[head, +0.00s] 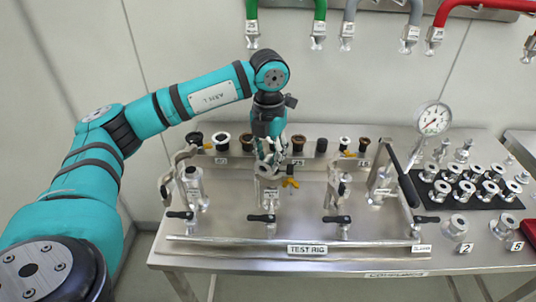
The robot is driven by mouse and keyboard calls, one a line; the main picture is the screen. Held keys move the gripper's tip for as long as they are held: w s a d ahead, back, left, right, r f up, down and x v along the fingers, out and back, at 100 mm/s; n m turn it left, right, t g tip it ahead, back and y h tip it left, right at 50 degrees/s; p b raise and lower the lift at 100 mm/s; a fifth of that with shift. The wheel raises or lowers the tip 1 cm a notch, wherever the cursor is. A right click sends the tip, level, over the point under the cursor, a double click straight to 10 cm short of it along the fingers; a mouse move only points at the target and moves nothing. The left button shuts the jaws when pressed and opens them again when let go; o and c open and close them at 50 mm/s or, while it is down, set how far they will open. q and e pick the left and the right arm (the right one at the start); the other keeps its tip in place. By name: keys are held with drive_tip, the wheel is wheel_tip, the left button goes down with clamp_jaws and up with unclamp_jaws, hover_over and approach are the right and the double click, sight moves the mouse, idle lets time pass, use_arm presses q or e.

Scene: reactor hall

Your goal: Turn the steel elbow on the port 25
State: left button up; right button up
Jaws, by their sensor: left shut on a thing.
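My left gripper (269,145) points straight down over the middle port of the test rig (240,230). Its fingers are shut on a steel piece, which I take for the steel elbow (263,170); the fingers hide much of it. The piece sits at the top of the middle port, just above a clamp with a yellow wing nut (290,183). The small label on this port (269,194) is too small to read surely. My right gripper is not in view.
Steel fittings stand on the ports to the left (193,186) and right (338,188). A black lever (405,178) and a pressure gauge (433,120) rise at the right. A black mat (425,196) holds several steel fittings. Coloured hoses (320,25) hang at the back wall.

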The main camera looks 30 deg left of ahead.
use_arm(q)
drive_tip(key=shift+d+n, duration=0.2)
drive_tip(key=shift+n, duration=1)
drive_tip(key=shift+w+d+n, duration=0.1)
drive_tip(key=shift+d+n, duration=0.05)
drive_tip(key=shift+n, duration=0.75)
drive_tip(key=o, duration=0.9)
drive_tip(key=shift+o, duration=0.2)
wheel_tip(320, 180, up, 8)
drive_tip(key=p, duration=0.5)
